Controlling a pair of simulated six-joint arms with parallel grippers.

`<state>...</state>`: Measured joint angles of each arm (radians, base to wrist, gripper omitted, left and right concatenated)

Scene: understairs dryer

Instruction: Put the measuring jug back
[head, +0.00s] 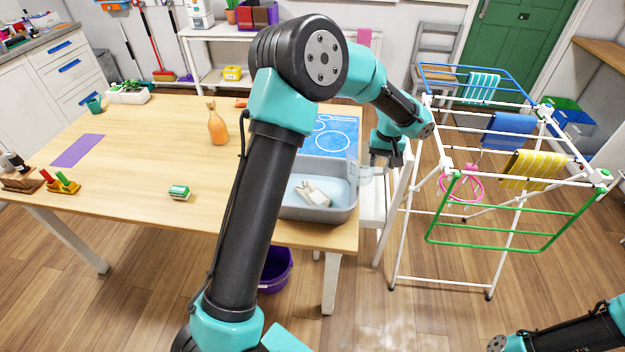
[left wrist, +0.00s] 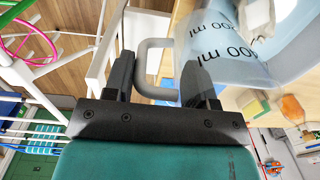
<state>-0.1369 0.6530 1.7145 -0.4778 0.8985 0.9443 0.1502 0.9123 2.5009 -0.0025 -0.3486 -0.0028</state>
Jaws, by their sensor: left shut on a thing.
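The measuring jug is clear with dark millilitre marks and a grey handle. It shows in the left wrist view (left wrist: 222,62) and, partly hidden, in the head view (head: 366,176). My left gripper (head: 383,157) is shut on its handle; in the left wrist view the fingers (left wrist: 160,80) stand either side of the handle. The jug is at the right rim of the grey basin (head: 300,214), near the table's right edge. A blue mat (head: 342,146) with white outlines lies behind the basin, partly hidden by my left arm. My right gripper is out of the picture.
A pale object (head: 313,194) lies in the basin. An orange bottle (head: 217,128) and a green-and-white block (head: 179,192) stand on the wooden table (head: 150,165). A white chair (head: 372,205) and drying rack (head: 460,250) are at right. The table's middle is mostly clear.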

